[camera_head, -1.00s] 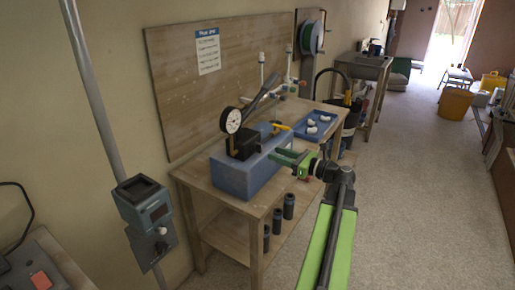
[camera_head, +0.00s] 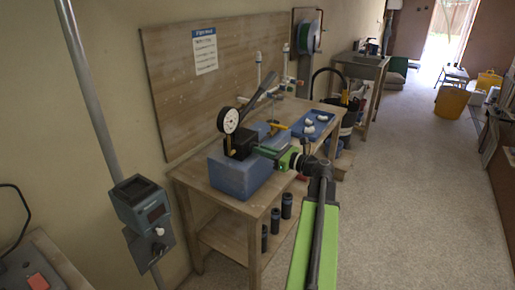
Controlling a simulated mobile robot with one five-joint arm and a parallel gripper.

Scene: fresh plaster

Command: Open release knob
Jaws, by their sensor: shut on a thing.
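A test pump with a blue tank (camera_head: 238,178) stands on a wooden bench. It carries a black block (camera_head: 240,144), a round white dial gauge (camera_head: 228,120) and a long grey lever (camera_head: 262,92) slanting up to the right. My gripper (camera_head: 262,152) reaches in from the right, its green fingers against the right side of the black block. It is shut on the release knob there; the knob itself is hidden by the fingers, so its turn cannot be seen.
A yellow handle (camera_head: 279,126) stands just behind my gripper. A blue tray (camera_head: 317,122) with white fittings lies behind it on the bench (camera_head: 212,199). Several dark cylinders (camera_head: 275,220) stand on the shelf below. A grey box (camera_head: 142,204) is on a pole at left. The floor at right is clear.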

